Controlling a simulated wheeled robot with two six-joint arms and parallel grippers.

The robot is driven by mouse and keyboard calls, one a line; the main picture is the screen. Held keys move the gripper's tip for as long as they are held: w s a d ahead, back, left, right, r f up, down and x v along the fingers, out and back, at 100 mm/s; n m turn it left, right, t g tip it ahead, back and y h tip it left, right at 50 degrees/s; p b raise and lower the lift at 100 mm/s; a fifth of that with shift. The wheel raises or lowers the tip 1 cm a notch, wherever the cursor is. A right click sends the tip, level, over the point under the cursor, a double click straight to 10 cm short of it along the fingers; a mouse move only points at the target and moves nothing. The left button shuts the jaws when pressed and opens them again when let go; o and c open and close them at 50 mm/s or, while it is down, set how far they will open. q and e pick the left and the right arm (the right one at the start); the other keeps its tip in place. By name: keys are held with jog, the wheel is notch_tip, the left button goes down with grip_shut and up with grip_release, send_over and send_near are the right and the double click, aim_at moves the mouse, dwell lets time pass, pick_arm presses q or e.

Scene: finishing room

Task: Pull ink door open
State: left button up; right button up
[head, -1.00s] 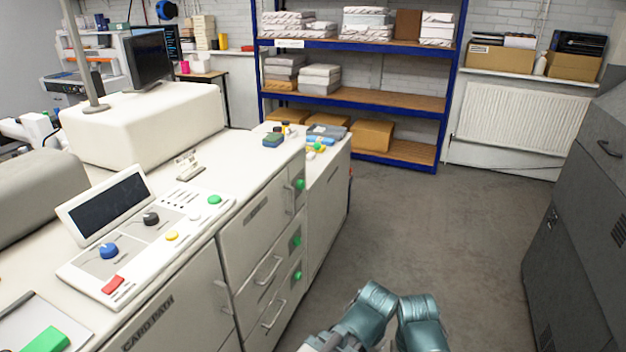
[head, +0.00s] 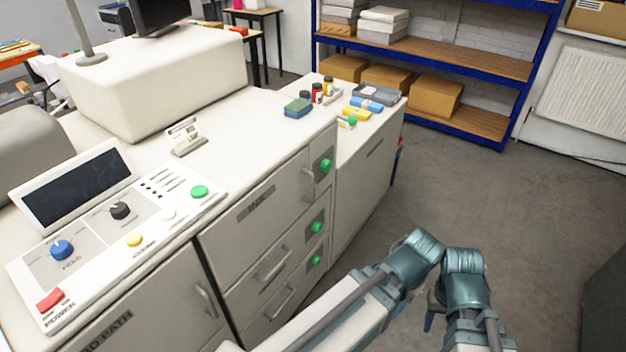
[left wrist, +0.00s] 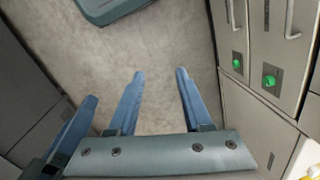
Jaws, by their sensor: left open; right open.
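The ink door (head: 262,207) is the pale upper front panel marked INK on the white machine in the head view. It looks shut, flush with the front. A vertical handle (head: 307,184) is at its right, beside a green knob (head: 326,165). My right gripper (head: 432,312) is low in the head view, right of the machine and apart from the door, partly hidden by my arms. My left gripper (left wrist: 158,75) is open and empty above the floor in the left wrist view. The pale front with handles and green knobs (left wrist: 269,81) stands to its right, untouched.
Two lower drawers (head: 270,262) with handles are below the ink door. Blue shelving (head: 470,60) stands behind. Grey floor (head: 500,190) is clear to the right; a dark cabinet (head: 605,290) edges in.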

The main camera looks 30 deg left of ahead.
pick_arm(q)
jog(key=m+t+y+b, duration=0.5)
jog(key=m+y+b, duration=1.15)
jog(key=b, duration=0.55)
send_over(313, 199)
jog(key=shift+w+a+r+m, duration=0.15)
jog(key=shift+w+a+m, duration=0.15)
jog(key=shift+m, duration=0.15)
grip_shut()
